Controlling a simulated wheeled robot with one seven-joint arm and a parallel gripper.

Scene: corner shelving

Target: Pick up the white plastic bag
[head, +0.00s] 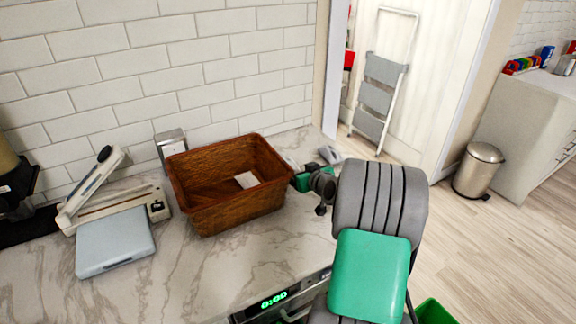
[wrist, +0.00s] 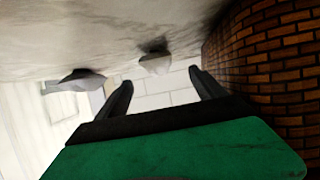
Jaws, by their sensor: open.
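A small whitish, crumpled-looking item (wrist: 155,63) lies on the counter ahead of my gripper (wrist: 161,78) in the wrist view; it may be the white plastic bag. A second pale grey-white item (wrist: 75,83) lies to its left there, and shows in the head view (head: 331,153) near the counter's far end. I cannot tell for sure which is the bag. My gripper is open, its two dark fingers apart with nothing between them. In the head view it is low beside the basket's right side, partly hidden by my arm.
A brown wicker basket (head: 205,216) stands close beside my gripper, with a small white item (head: 246,180) inside. A scale (head: 115,243) and a sealer-like device (head: 110,200) are at left. A tiled wall (head: 200,60) backs the counter. The front counter (head: 190,275) is bare.

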